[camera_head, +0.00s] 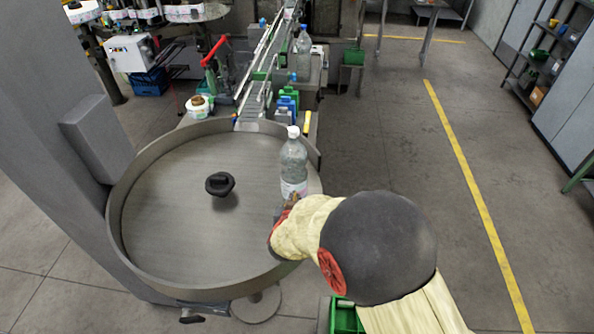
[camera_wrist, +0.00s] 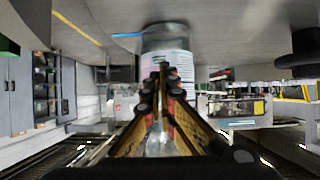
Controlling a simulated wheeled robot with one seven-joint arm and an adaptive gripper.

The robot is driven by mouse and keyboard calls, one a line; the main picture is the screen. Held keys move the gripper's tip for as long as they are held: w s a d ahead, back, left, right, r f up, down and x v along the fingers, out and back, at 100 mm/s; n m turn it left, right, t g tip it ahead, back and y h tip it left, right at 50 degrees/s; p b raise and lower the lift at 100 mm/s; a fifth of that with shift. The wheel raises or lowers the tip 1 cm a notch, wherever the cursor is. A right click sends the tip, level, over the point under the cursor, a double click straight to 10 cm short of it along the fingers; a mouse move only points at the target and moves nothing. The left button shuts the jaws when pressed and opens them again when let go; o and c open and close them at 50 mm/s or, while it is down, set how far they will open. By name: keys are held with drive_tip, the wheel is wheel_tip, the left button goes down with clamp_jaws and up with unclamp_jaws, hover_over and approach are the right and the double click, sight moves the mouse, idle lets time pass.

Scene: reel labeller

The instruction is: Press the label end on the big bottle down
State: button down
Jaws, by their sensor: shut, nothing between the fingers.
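The big bottle (camera_head: 293,160) is clear with a white cap and stands upright on the round table (camera_head: 160,225), near its right edge. A pale printed label (camera_head: 294,188) wraps its lower part. In the wrist view, which looks upside down, the bottle (camera_wrist: 165,32) and its label (camera_wrist: 168,62) are straight ahead of the fingers. My gripper (camera_head: 289,201) is shut and empty, with its fingertips (camera_wrist: 163,72) right in front of the label. I cannot tell whether they touch it. The fingers hide part of the label, and its loose end cannot be made out.
A black knob (camera_head: 220,184) stands at the round table's middle, and a raised rim runs around it. A conveyor (camera_head: 258,75) leads away at the back, with another bottle (camera_head: 303,50) beside it. The table's left half is clear.

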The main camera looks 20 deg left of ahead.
drive_tip(key=shift+w+d, duration=0.25)
drive_tip(key=shift+d, duration=0.35)
idle(0.7)
idle(0.3)
drive_tip(key=shift+s+d, duration=0.3)
drive_tip(key=shift+s, duration=0.65)
drive_tip(key=shift+s+d, duration=0.3)
drive_tip(key=shift+s, duration=0.7)
drive_tip(key=shift+s+d, duration=0.3)
drive_tip(key=shift+s, duration=0.65)
drive_tip(key=shift+w, duration=0.1)
